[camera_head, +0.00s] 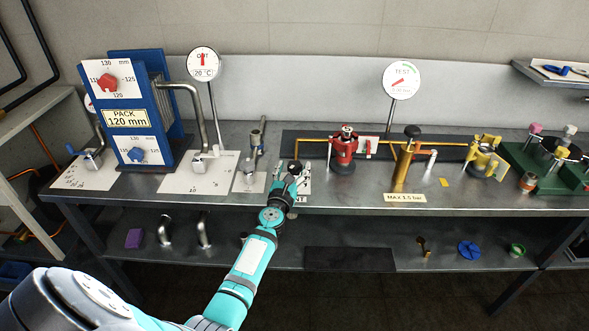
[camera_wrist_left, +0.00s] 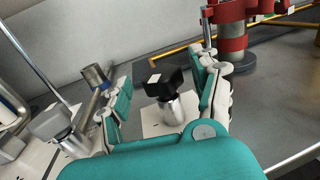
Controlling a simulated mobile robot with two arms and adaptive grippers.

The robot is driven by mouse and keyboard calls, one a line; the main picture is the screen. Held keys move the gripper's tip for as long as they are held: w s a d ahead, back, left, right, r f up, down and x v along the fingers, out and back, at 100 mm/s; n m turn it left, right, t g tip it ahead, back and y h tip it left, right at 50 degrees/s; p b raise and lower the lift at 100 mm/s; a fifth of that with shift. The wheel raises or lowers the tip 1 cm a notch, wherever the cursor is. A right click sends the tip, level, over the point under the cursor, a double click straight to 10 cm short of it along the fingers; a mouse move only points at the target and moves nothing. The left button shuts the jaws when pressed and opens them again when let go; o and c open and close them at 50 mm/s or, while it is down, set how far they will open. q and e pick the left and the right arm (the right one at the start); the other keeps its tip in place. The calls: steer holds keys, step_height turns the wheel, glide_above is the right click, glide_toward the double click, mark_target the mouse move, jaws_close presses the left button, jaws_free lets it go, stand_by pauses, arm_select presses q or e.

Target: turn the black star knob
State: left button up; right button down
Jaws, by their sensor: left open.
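The black star knob (camera_wrist_left: 165,84) sits on a short metal stem above a white plate in the left wrist view. In the head view the knob (camera_head: 294,166) is a small dark shape at the tip of my left gripper (camera_head: 289,178), partly hidden by it. In the left wrist view my left gripper (camera_wrist_left: 160,75) is open, with one finger on each side of the knob. A gap shows on the left; on the right the knob is close to the finger, and I cannot tell if they touch. My right gripper is not in view.
A red clamp device (camera_head: 344,145) stands right of the knob, with a brass cylinder (camera_head: 403,165) beyond it. A lever valve (camera_head: 252,158) stands close on the left. A yellow pipe (camera_head: 315,140) runs behind. A dark mat (camera_head: 348,259) lies on the lower shelf.

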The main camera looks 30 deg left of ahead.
arm_select(q)
steer(key=shift+x, duration=0.95)
steer(key=shift+c, duration=1.3)
steer(key=c, duration=0.9)
steer(key=shift+c, duration=0.2)
